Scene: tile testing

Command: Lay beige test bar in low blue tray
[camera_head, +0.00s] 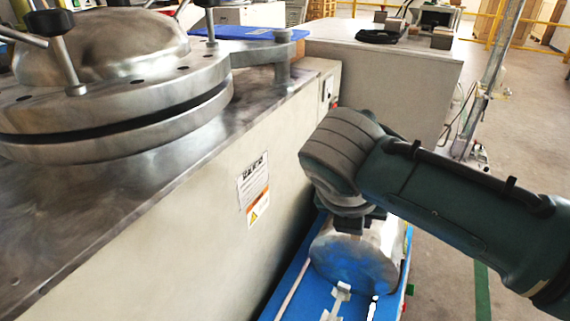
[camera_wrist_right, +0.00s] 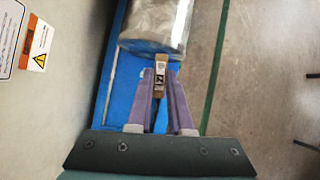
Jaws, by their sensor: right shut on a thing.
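The beige test bar (camera_wrist_right: 160,66) is a small piece with dark marks, seen end-on between the fingertips of my right gripper (camera_wrist_right: 160,78) in the right wrist view. The gripper is shut on it. The low blue surface, which looks like the blue tray (camera_head: 290,288), lies along the foot of the machine in the head view. It also shows under the gripper in the right wrist view (camera_wrist_right: 124,92). I cannot tell how high the bar is above it. My left gripper is not in view.
A shiny metal cylinder (camera_head: 352,256) lies on the blue surface, just beyond the fingertips. Small pale parts (camera_head: 338,298) are nearer. The machine's pale side wall (camera_head: 215,230) stands close on the left. Open floor (camera_wrist_right: 275,110) is on the right.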

